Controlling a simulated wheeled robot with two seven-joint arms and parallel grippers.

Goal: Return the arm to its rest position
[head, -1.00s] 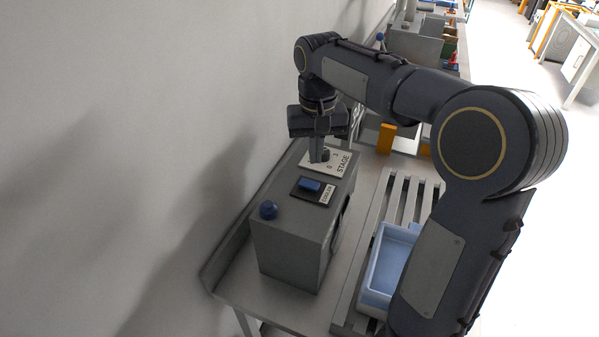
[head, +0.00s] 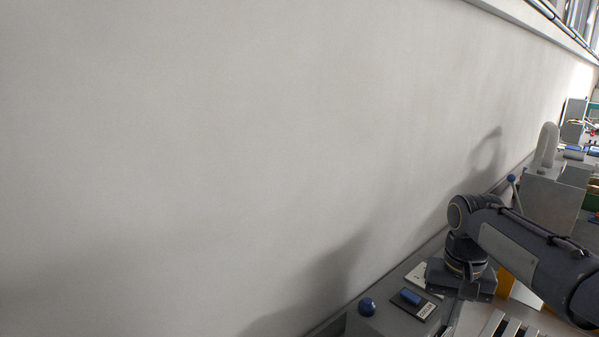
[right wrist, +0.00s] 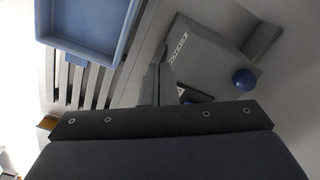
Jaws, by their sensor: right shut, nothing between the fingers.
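My right arm (head: 530,255) comes in from the lower right in the head view. My right gripper (head: 470,296) hangs downward beside the grey control box (head: 385,322), close to its labelled dial plate (head: 416,272). In the right wrist view my right gripper's fingers (right wrist: 158,82) are together with nothing between them. The box (right wrist: 210,62) lies beyond them. The exact gap to the box is hard to tell. My left gripper is in neither view.
The box carries a blue knob (head: 367,306) and a blue rocker switch (head: 410,297). In the right wrist view a blue bin (right wrist: 130,22) sits by a slatted rack (right wrist: 90,88). A bare wall (head: 220,150) runs behind the box. More equipment (head: 555,190) stands farther along.

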